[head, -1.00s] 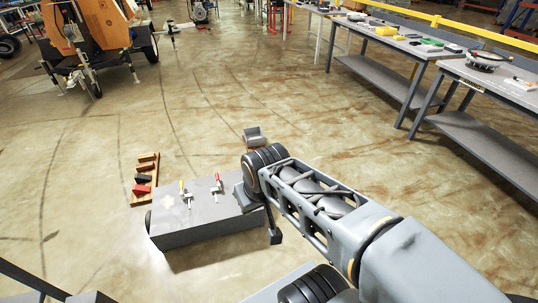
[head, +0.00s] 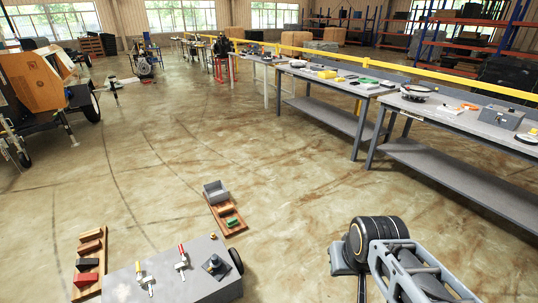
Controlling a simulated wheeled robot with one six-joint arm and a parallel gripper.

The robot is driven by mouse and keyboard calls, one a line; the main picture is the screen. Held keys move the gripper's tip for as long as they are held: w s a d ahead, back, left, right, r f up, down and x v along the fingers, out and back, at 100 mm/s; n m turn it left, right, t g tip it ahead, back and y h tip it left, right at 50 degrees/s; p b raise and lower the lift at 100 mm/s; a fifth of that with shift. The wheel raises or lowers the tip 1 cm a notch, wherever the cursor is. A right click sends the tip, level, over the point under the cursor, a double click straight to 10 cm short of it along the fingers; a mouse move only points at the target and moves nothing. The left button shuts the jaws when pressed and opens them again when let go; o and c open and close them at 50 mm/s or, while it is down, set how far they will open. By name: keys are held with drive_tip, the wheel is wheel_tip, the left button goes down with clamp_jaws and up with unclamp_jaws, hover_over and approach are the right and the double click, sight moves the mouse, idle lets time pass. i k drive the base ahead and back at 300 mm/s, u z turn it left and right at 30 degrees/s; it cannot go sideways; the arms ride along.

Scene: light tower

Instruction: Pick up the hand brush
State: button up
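I cannot make out a hand brush for certain in the head view. Several small tools and boxes lie on the long grey workbenches (head: 452,107) at the right, too small to name as a brush. My arm is at the lower right, with its black ringed joint in front of the floor. A dark part at its far end (head: 361,288) points down at the bottom edge and is cut off. Its fingers cannot be seen clearly, and I see nothing held in it.
A low grey box (head: 205,285) with red and yellow handled pieces is at the bottom left. Wooden trays (head: 230,222) with small blocks lie beside it. An orange trailer (head: 40,85) stands at the left. Open floor lies between it and the benches.

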sight(226, 210)
drive_tip(key=z, duration=0.05)
drive_tip(key=i, duration=5.2)
drive_tip(key=u, duration=3.85)
drive_tip(key=i, duration=0.55)
drive_tip(key=u, duration=0.05)
